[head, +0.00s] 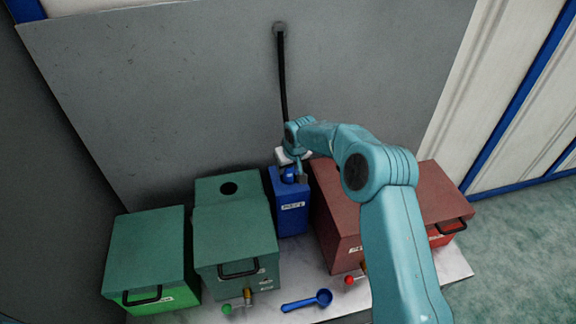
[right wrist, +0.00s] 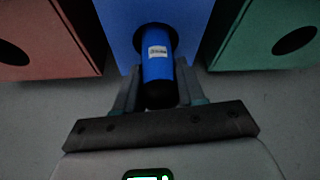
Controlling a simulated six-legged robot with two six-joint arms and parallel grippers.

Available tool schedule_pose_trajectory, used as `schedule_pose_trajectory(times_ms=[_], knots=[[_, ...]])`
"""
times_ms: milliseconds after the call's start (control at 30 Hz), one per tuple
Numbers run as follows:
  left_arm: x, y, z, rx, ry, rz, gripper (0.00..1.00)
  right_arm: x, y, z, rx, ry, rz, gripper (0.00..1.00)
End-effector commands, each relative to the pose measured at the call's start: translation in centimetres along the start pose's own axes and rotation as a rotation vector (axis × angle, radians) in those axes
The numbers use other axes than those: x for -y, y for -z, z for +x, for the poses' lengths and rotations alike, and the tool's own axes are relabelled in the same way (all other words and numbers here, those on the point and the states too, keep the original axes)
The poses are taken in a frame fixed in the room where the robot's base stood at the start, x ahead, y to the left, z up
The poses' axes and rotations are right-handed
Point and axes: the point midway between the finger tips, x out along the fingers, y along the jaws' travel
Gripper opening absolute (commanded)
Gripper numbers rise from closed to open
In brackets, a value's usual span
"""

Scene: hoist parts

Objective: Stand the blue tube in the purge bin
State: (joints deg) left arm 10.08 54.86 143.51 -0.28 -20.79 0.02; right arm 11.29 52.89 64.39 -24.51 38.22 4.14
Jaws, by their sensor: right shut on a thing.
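The blue tube (right wrist: 158,66), with a white label and a dark near end, is between the fingers of my right gripper (right wrist: 157,82). In the head view my right gripper (head: 296,173) is over the top of the narrow blue bin (head: 291,215), which has a white label and stands between green and red boxes. In the right wrist view the tube's far end meets the dark round hole in the bin's blue top (right wrist: 120,20). How deep it sits cannot be told. My left gripper is not in view.
Green boxes (head: 148,250) and (head: 233,225) stand left of the bin, and a red box (head: 336,215) is close on its right. A blue scoop (head: 308,301) lies in front. A black hose (head: 283,80) hangs down the grey panel behind.

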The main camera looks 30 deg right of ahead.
Motion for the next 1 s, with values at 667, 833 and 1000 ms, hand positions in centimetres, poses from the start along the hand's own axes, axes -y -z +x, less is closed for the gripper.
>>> schedule_pose_trajectory(times_ms=[667,833,1000], knots=[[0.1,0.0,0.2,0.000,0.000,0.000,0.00,0.0,-0.1,0.2,0.001,0.000,0.000,0.69],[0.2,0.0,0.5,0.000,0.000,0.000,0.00,0.0,0.0,-1.2,-0.003,0.000,0.000,0.69],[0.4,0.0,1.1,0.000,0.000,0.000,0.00,0.0,0.0,-5.1,-0.006,0.000,-0.001,0.69]])
